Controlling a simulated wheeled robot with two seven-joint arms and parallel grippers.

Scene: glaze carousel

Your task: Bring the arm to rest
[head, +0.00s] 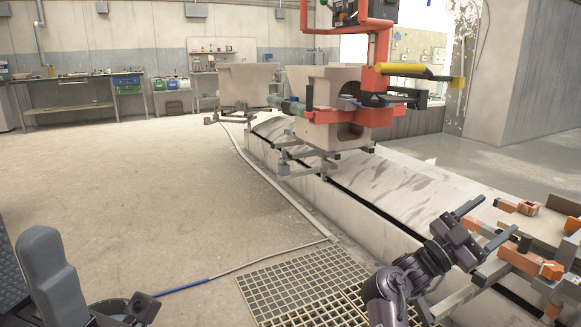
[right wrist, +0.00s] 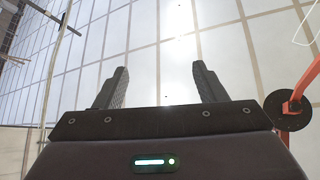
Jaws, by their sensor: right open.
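My right arm reaches up from the bottom right of the head view. Its gripper (head: 498,213) is open, with the two dark fingers apart and nothing between them. It is held beside the long pale bench top and close to the orange and grey clamp frame at the right; I cannot tell the exact gap. In the right wrist view the gripper (right wrist: 160,68) also shows two spread, empty fingers, pointing up toward a pale panelled ceiling or wall. At the lower left of the head view parts of my own body show, but no left fingers.
A long pale bench (head: 400,188) runs diagonally through the head view. An orange clamp frame (head: 525,257) stands at right. Open floor (head: 130,190) lies left.

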